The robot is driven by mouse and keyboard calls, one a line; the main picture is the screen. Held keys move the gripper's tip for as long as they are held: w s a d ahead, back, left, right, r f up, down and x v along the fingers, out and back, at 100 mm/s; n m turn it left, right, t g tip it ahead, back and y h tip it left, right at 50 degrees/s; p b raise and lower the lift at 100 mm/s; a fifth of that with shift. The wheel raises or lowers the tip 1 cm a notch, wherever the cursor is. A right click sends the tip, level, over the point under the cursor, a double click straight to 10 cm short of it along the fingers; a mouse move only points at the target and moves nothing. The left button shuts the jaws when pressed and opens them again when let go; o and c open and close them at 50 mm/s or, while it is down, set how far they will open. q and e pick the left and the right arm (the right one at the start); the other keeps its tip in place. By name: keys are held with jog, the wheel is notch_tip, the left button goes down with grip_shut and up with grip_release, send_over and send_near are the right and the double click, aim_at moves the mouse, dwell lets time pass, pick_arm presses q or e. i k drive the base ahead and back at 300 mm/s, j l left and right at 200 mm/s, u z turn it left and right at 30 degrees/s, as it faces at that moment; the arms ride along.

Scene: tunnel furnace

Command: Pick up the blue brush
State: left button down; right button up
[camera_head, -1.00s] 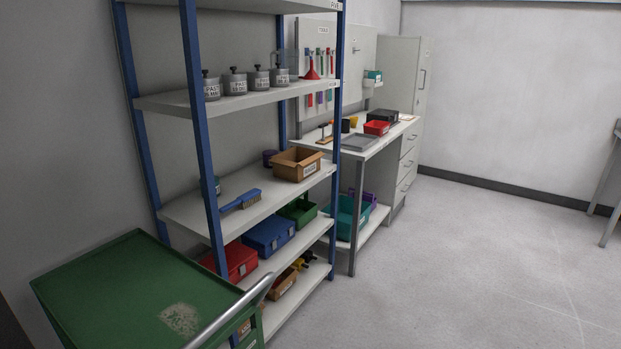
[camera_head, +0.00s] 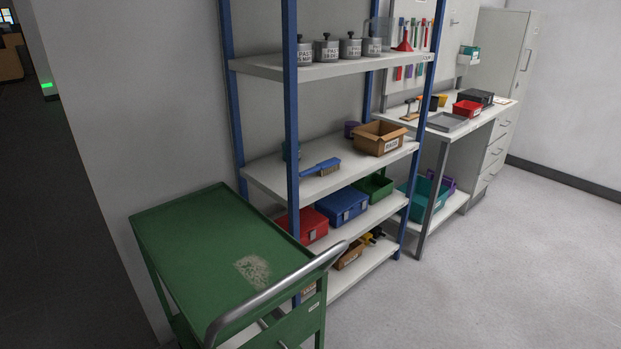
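The blue brush (camera_head: 321,168) lies on the middle shelf (camera_head: 268,180) of a rack with blue posts. Its handle points left and its bristles are at the right end. A blue post stands just left of the handle's end. Neither of my grippers shows in the head view.
A green cart (camera_head: 200,240) with a grey push handle (camera_head: 275,290) stands in front of the rack's left part. A cardboard box (camera_head: 378,139) is on the brush's shelf, to its right. Red (camera_head: 312,226) and blue (camera_head: 343,206) boxes sit below. Floor at right (camera_head: 480,280) is clear.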

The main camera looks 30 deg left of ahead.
aim_at(324, 168)
jog(key=i+l+z, duration=0.3)
jog(key=i, duration=0.55)
jog(key=i+j+z, duration=0.1)
jog(key=i+z, duration=0.2)
jog(key=i, duration=0.55)
jog(key=i+u, duration=0.95)
jog(key=i+l+u, duration=0.3)
jog(key=u, duration=0.15)
jog(key=i, duration=0.05)
